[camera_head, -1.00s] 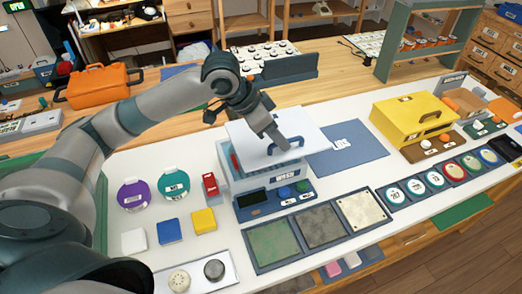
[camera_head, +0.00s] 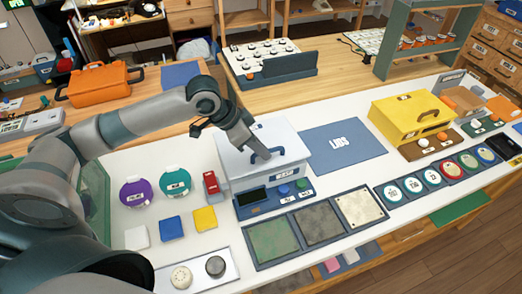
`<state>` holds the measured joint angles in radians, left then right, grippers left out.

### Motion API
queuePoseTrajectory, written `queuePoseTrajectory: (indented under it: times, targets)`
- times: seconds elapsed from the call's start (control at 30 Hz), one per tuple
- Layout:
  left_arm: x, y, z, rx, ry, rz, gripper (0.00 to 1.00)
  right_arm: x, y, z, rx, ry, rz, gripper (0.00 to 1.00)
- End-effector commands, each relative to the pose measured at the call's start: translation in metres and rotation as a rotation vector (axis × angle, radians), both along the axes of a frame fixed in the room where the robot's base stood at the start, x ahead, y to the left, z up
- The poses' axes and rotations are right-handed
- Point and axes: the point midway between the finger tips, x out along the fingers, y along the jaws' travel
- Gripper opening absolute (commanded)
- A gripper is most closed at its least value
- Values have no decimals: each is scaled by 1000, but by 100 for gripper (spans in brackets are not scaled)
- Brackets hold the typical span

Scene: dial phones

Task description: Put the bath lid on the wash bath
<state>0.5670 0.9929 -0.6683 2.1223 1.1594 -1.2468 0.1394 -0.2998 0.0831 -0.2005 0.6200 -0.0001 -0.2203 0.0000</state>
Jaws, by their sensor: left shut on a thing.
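The wash bath (camera_head: 238,184) is a pale grey box with a blue control front, standing at the middle of the white bench. The white bath lid (camera_head: 232,143) lies over its top, about level and lined up with it. No opening of the bath shows; whether the lid is fully seated I cannot tell. My left gripper (camera_head: 264,154) points down at the lid and is shut on its dark handle (camera_head: 274,152). The arm hides little of the lid's middle. My right gripper is not in view.
A blue LIDS mat (camera_head: 342,145) lies bare right of the bath. Purple (camera_head: 136,192) and teal (camera_head: 173,180) round items and a red block (camera_head: 211,183) stand to the left. Square plates (camera_head: 320,226) lie in front. A yellow box (camera_head: 411,118) stands further right.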

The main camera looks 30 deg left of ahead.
Motion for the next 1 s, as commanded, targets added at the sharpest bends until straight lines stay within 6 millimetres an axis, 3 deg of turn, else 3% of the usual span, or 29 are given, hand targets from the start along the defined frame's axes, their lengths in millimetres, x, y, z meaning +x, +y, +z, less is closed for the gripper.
queuePoseTrajectory:
  times: [0.17, 0.63, 0.67, 0.73, 1.0]
  targets:
    - [0, 0, -13, 0, -2, 0, 0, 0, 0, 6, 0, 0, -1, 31]
    - [0, 0, -18, -1, -1, 0, 0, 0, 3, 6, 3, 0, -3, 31]
    - [0, 0, -19, 0, 0, 0, 15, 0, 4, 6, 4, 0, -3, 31]
    - [0, 0, -19, 0, 0, 0, 29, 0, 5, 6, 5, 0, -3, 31]
    - [0, 0, -19, 0, 0, 0, 29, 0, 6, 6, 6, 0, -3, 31]
